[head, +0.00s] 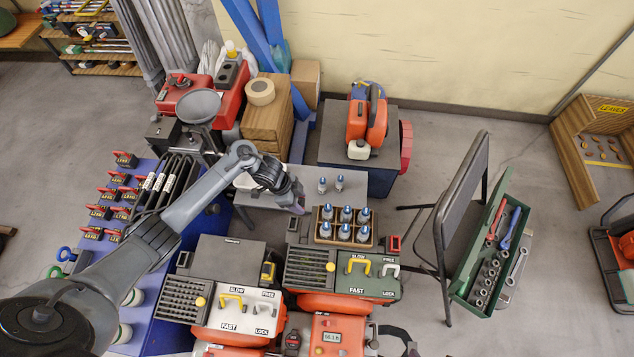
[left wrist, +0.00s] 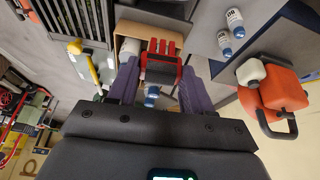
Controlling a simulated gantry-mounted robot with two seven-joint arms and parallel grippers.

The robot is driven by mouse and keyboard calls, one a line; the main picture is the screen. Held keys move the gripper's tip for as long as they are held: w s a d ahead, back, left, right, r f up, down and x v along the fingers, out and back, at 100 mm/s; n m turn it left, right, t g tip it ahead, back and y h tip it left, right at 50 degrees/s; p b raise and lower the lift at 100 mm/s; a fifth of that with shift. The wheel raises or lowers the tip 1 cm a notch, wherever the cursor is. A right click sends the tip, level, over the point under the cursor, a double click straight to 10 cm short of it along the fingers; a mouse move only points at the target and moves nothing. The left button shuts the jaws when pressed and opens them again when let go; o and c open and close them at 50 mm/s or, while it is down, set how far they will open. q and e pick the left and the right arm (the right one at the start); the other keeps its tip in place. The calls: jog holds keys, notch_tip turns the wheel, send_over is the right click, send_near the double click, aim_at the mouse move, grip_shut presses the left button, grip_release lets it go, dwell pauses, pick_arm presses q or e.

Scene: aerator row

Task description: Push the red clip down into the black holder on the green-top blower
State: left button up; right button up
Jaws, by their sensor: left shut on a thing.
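The green-top blower (head: 368,279) stands at the lower middle of the head view, with a grille on its left and a yellow handle on its green panel. The clip is mostly hidden in the head view. My right gripper is out of view.
A cardboard box of blue-capped bottles (head: 343,224) stands right beside my left gripper, with two loose bottles (head: 331,185) behind. A white-top blower (head: 240,312) sits to the left. A chair (head: 462,190) and a green toolbox (head: 490,250) stand at right.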

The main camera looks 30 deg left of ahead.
pick_arm(q)
jog(key=shift+m, duration=0.4)
jog(key=shift+s+a+f+b, duration=0.35)
jog(key=shift+s+f+b, duration=0.15)
jog(key=shift+f+b, duration=1)
jog(key=shift+s+a+f+b, duration=0.45)
jog(key=shift+f+b, duration=0.6)
jog(key=shift+f, duration=0.9)
jog(key=shift+s+a+f+b, duration=0.25)
jog(key=shift+s+f+b, duration=0.35)
jog(key=shift+f+b, duration=0.9)
jog(key=shift+f, duration=0.25)
jog(key=o, duration=1.1)
jog(key=shift+r+p, duration=0.15)
jog(key=shift+p, duration=0.2)
